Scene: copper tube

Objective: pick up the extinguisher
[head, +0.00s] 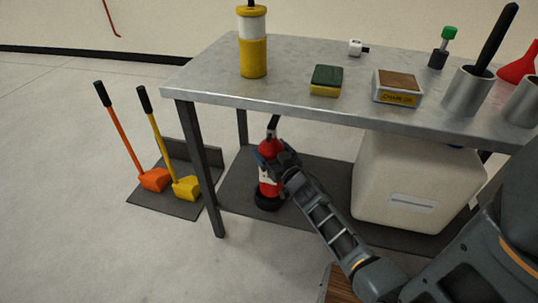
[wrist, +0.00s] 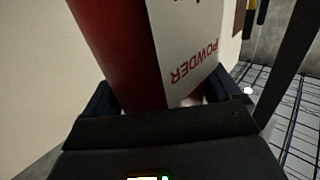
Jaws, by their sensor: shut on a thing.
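A red extinguisher (head: 267,188) with a black base and a pale label stands upright on the lower shelf of the metal table in the head view. My gripper (head: 278,160) is at its upper body and covers part of it. In the wrist view the extinguisher (wrist: 120,50) fills the upper middle, its white label reading "POWDER" upside down. My gripper (wrist: 165,105) has a finger on each side of the body and is shut on it. I cannot tell whether the base touches the shelf.
The table (head: 190,82) has a tabletop above the extinguisher and a leg (head: 205,170) to its left. A large white container (head: 410,185) stands to the right on the lower shelf (head: 238,190). Orange (head: 154,179) and yellow (head: 186,188) long-handled tools stand at left.

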